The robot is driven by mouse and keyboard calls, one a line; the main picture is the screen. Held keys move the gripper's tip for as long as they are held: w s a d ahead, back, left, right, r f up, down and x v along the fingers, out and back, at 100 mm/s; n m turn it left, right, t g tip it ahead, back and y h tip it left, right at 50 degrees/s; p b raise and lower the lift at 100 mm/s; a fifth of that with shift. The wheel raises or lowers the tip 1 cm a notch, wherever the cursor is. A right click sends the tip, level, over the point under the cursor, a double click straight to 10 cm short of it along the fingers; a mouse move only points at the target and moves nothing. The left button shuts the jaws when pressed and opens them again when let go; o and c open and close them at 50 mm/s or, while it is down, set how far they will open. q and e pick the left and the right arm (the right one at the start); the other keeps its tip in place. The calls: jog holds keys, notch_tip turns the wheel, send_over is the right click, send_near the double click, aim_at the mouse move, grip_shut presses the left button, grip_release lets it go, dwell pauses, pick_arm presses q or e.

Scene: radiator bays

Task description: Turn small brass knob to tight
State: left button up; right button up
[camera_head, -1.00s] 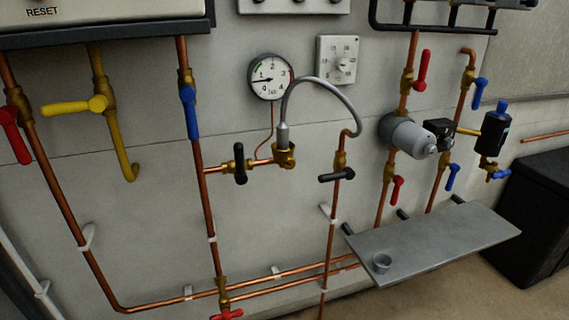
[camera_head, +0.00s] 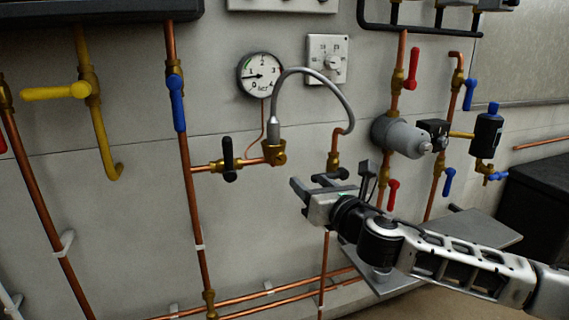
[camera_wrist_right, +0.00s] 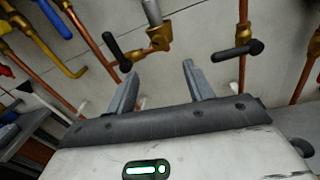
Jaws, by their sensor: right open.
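The brass fitting with a small round knob-like body (camera_head: 274,152) sits at the lower left end of the grey braided hose (camera_head: 318,75). It also shows in the right wrist view (camera_wrist_right: 154,36), ahead of and between the fingers. My right gripper (camera_head: 313,184) is open and empty, below and right of the fitting and apart from it. Its two fingers point up toward the pipework in the right wrist view (camera_wrist_right: 161,72). My left gripper is in neither view. I cannot read any tight mark on the fitting.
A black lever valve (camera_head: 229,160) is just left of the fitting. Another black lever (camera_head: 330,177) lies close behind my right gripper. A round gauge (camera_head: 260,75) hangs above. A grey shelf (camera_head: 480,228) is partly hidden by my right arm.

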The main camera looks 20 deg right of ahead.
aim_at(282, 159)
jog(key=w, duration=0.4)
jog(key=w+a, duration=0.1)
jog(key=w, duration=0.3)
jog(key=w+a, duration=0.1)
jog(key=w, duration=0.4)
jog(key=shift+d, duration=0.1)
jog(key=c, duration=1)
